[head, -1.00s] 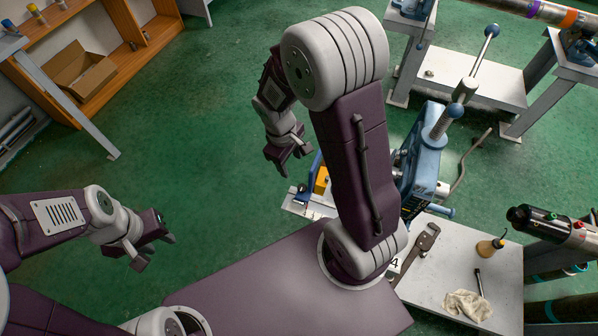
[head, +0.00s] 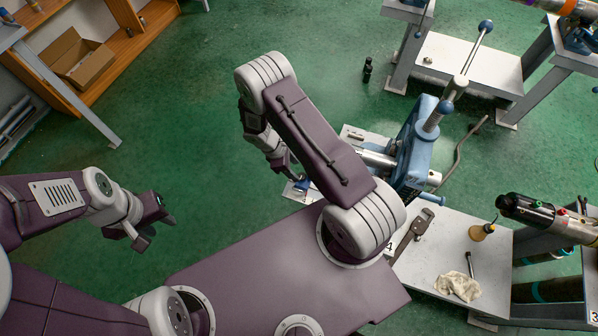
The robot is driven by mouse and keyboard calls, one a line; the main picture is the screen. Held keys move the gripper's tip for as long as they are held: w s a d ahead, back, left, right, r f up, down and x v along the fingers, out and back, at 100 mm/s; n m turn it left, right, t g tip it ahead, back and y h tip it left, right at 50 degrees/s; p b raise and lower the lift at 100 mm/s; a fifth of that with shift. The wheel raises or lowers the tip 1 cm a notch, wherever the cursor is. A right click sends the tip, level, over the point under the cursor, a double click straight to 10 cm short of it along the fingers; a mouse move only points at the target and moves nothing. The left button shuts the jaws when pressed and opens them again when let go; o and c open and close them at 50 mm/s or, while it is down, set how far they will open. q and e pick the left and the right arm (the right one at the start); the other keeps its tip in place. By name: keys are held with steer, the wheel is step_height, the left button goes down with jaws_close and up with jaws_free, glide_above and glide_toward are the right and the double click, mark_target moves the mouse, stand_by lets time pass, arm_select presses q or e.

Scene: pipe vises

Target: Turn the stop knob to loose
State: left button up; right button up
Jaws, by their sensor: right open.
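The blue pipe vise (head: 414,150) stands on a pale bench right of centre, with a metal pipe (head: 374,160) reaching left from it. I cannot make out the stop knob; my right arm covers much of the area left of the vise. A small blue part (head: 302,184) shows beside my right gripper. My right gripper (head: 290,174) is open, low beside the left end of the bench; whether it touches anything is unclear. My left gripper (head: 156,230) is open and empty over the green floor at the left, far from the vise.
A lower right bench holds a pipe wrench (head: 412,228), a yellow oiler (head: 482,231), a cloth (head: 457,286) and a dark tool (head: 470,264). A black bottle (head: 367,69) stands on the floor. Shelves with a cardboard box (head: 77,60) are upper left. The left-middle floor is clear.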

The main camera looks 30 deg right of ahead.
mark_target(301, 176)
steer(key=shift+p+x, duration=0.35)
steer(key=shift+x, duration=2.05)
steer(key=shift+c, duration=0.2)
jaws_close()
steer(key=shift+s+f+n+b, duration=0.1)
steer(key=shift+f+n+b, duration=0.05)
steer(key=shift+n+b, duration=0.35)
steer(key=n+t+b, duration=0.1)
steer(key=n+b, duration=0.1)
steer(key=b, duration=0.1)
steer(key=shift+f+n+h, duration=0.15)
steer(key=shift+n+h, duration=0.15)
steer(key=shift+n, duration=0.1)
steer(key=shift+s+n+t+b, duration=0.1)
steer(key=shift+n+t+b, duration=0.2)
steer(key=shift+b, duration=0.1)
steer(key=shift+r, duration=0.35)
